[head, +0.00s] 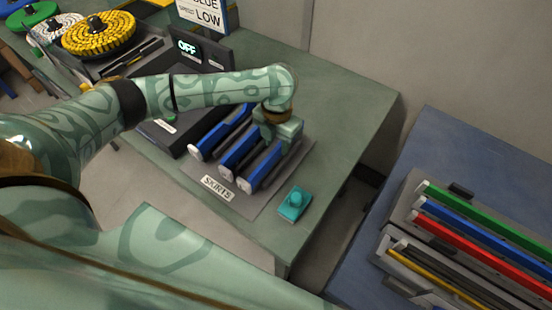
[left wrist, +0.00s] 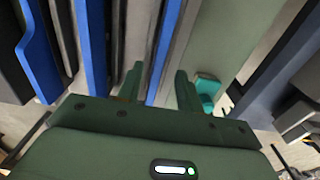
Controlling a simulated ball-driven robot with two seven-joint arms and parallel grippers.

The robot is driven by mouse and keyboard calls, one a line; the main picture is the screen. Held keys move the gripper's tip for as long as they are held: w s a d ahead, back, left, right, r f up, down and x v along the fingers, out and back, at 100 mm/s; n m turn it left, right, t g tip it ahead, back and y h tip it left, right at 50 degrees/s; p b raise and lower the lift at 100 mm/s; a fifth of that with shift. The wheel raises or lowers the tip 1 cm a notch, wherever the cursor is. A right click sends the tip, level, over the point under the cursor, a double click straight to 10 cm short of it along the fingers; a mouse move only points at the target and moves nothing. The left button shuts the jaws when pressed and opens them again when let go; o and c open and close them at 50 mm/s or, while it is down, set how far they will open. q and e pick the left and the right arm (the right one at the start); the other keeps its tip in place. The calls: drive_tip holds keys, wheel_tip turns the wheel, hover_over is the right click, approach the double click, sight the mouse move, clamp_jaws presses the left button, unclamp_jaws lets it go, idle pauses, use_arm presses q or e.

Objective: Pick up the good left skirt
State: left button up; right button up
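Three blue skirts with pale end caps stand side by side in a grey rack (head: 200,180) labelled SKIRTS: a left one (head: 208,140), a middle one (head: 238,152) and a right one (head: 262,168). The frames do not show which is the good left skirt. My left gripper (head: 284,138) is over the far part of the right skirt. In the left wrist view my left gripper (left wrist: 158,88) is open, with the right skirt (left wrist: 166,45) between its fingers and visible gaps beside it. The middle skirt (left wrist: 95,45) is left of the fingers. My right gripper is out of view.
A teal knobbed block (head: 294,205) lies right of the rack near the table edge. A dark device reading OFF (head: 188,47) stands behind left. A blue table (head: 425,145) at right holds a rack of coloured bars (head: 480,235). The green table's right part (head: 350,110) is clear.

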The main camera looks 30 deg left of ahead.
sight(275, 150)
use_arm(q)
wheel_tip(275, 150, down, 6)
drive_tip(key=shift+s+a+r+b, duration=0.1)
drive_tip(key=shift+a+r+b, duration=0.1)
drive_tip(key=shift+b, duration=0.85)
drive_tip(key=shift+r, duration=0.15)
clamp_jaws()
